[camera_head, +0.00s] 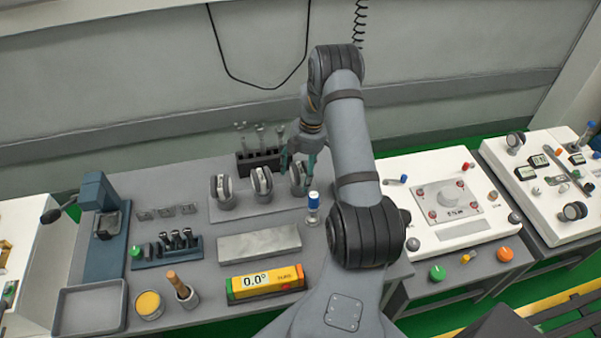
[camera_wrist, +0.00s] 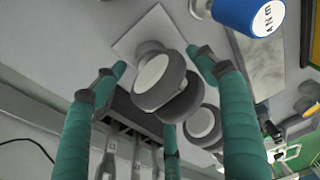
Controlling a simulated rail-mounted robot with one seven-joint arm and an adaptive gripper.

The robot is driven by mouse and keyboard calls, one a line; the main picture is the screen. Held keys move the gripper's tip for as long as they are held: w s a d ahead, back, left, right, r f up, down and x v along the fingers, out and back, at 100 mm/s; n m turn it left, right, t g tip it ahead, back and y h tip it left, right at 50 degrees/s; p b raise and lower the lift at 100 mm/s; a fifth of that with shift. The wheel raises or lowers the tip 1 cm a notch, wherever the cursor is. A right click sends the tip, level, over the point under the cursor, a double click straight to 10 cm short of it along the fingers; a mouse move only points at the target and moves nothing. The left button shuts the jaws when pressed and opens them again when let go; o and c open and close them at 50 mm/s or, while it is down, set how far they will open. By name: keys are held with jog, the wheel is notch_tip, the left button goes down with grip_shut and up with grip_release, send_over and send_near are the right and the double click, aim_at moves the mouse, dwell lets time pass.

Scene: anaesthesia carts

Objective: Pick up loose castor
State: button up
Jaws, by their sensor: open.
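Several castors with dark tyres and pale hubs are in view. Three stand in a row on a grey plate (camera_head: 240,211) on the workbench: a left one (camera_head: 222,190), a middle one (camera_head: 262,184) and a right one (camera_head: 298,181). My gripper (camera_head: 297,164) points down over the right castor, its teal fingers open. In the wrist view, this castor (camera_wrist: 163,84) lies between the spread fingers, and another castor (camera_wrist: 205,124) is just beyond it. Whether any finger touches the castor I cannot tell. Which castor is loose does not show clearly.
A dark tool rack (camera_head: 258,160) stands behind the row. White carts (camera_head: 445,205) stand to the right.

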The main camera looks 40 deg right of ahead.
jog(key=shift+a+f, duration=0.1)
jog(key=shift+f, duration=0.55)
jog(key=shift+c, duration=0.4)
jog(key=c, duration=1.1)
